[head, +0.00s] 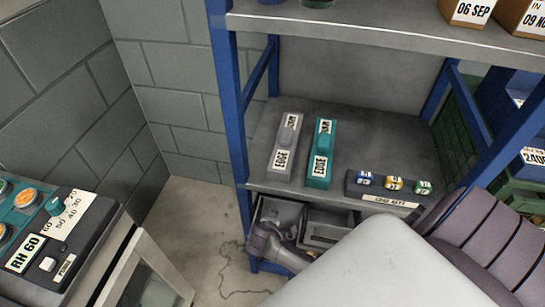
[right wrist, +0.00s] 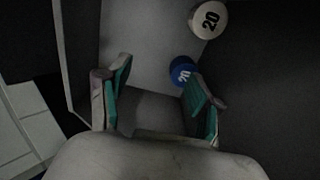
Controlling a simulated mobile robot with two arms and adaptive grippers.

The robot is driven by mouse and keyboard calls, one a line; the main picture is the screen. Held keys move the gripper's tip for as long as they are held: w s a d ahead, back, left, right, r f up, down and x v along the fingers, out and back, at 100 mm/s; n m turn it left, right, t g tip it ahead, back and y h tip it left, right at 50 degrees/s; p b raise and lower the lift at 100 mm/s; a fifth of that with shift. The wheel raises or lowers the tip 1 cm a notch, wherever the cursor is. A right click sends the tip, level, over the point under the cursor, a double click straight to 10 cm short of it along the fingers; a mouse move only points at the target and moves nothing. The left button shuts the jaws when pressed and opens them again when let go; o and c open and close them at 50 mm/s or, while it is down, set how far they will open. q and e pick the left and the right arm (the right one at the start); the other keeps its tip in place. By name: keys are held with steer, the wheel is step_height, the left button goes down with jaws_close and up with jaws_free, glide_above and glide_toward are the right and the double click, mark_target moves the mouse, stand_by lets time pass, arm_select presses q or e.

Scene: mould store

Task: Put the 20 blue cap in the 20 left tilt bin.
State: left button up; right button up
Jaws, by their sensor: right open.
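The blue cap (right wrist: 182,70), marked 20, shows in the right wrist view beside my right gripper's right finger, which partly covers it. My right gripper (right wrist: 158,78) is open, with the blue cap near its right fingertip and nothing visibly held. A white cap (right wrist: 208,18), also marked 20, lies farther up. In the head view, two open grey tilt bins hang under the shelf: a left one (head: 281,212) and a right one (head: 325,230). My right gripper (head: 276,246) is low in front of them, partly hidden by my arm. My left gripper is out of view.
On the shelf (head: 375,140) stand a grey block (head: 286,146), a teal block (head: 321,155) and a dark holder (head: 385,192) with blue, yellow and green cylinders. A blue post (head: 229,90) bounds the rack. A control panel (head: 45,240) stands at left; floor between is clear.

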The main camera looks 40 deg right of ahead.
steer(key=v, duration=1.2)
steer(key=shift+s+a, duration=0.1)
steer(key=shift+s, duration=0.1)
steer(key=s+a+r+m+g+y, duration=0.25)
steer(key=s+r+m+y, duration=0.35)
steer(key=s+r, duration=0.55)
step_height(320, 180, down, 25)
steer(key=s+a+p, duration=0.1)
steer(key=s+p, duration=0.1)
steer(key=s, duration=0.1)
steer(key=s+d+f+g+p, duration=0.1)
steer(key=s+d+f+p, duration=0.1)
steer(key=s+f, duration=1.2)
steer(key=s+d, duration=0.1)
steer(key=s, duration=0.1)
steer(key=shift+s+f+g, duration=0.3)
steer(key=shift+g, duration=0.05)
